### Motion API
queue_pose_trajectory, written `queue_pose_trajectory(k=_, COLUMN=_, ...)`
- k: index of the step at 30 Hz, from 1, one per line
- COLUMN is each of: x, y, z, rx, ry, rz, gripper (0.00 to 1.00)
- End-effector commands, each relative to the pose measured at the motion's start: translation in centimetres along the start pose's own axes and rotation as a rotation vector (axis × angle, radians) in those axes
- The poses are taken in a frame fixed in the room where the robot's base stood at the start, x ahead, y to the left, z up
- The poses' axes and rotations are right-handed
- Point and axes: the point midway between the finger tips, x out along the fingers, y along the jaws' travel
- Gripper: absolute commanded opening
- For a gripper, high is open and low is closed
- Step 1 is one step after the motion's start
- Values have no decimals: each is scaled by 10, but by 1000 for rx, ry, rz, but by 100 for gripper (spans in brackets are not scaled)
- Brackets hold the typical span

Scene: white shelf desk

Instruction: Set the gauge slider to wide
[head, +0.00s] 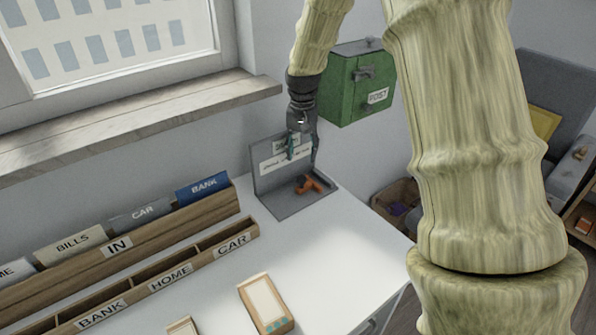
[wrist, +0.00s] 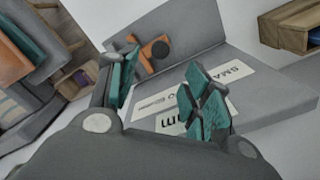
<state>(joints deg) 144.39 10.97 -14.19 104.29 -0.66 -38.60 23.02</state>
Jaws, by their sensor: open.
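The gauge is a grey L-shaped stand (head: 292,205) at the back right corner of the desk, with white labels on its upright plate. In the wrist view the same grey stand (wrist: 190,45) shows a label starting "SMA"; the other lettering is partly covered by my finger. An orange piece with a dark round knob (head: 309,185) sits low on the stand; it also shows in the wrist view (wrist: 150,52). I cannot tell its setting. My gripper (head: 302,150) is open and empty in front of the labelled plate. Its teal finger pads (wrist: 163,92) stand apart, clear of the orange piece.
A green post box (head: 350,90) hangs on the wall close behind my arm. Wooden letter racks (head: 150,240) stand to the left.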

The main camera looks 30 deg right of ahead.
Motion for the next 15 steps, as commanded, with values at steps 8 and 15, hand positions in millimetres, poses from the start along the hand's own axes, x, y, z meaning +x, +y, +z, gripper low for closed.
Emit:
queue_pose_trajectory(k=8, x=44, y=1, z=1, rx=1, ry=-4, rz=2, gripper=49)
queue_pose_trajectory(k=15, x=77, y=3, z=1, rx=3, ry=-2, rz=2, gripper=49)
